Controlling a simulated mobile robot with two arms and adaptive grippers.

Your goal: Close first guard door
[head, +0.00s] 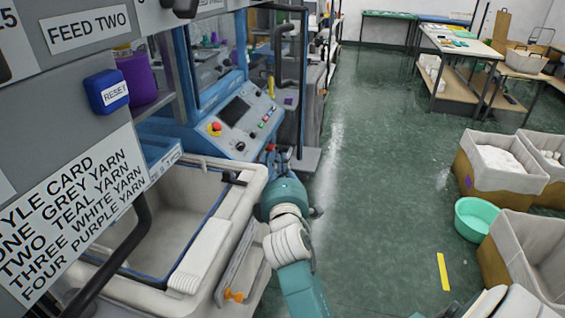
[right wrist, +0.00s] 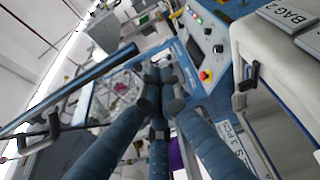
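A blue-framed machine with clear panels (head: 207,66) stands at upper left in the head view. In the right wrist view, a blue frame bar (right wrist: 75,88) slants across the left, with a dark handle (right wrist: 53,126) near its lower end. This looks like a guard door standing open, but I cannot be sure which door it is. My right gripper (head: 272,150) is by the front of the control panel, seen from behind. In the right wrist view its dark fingers (right wrist: 161,92) converge, with no held object visible; their opening is unclear. My left gripper is not in view.
The control panel (head: 240,118) has a red stop button (head: 214,128). A cream lined bin (head: 247,172) stands below it. A grey cabinet with a style card (head: 75,222) fills the left. Green floor (head: 370,190) is open to the right, with a teal basin (head: 475,218) and lined crates (head: 500,170) beyond.

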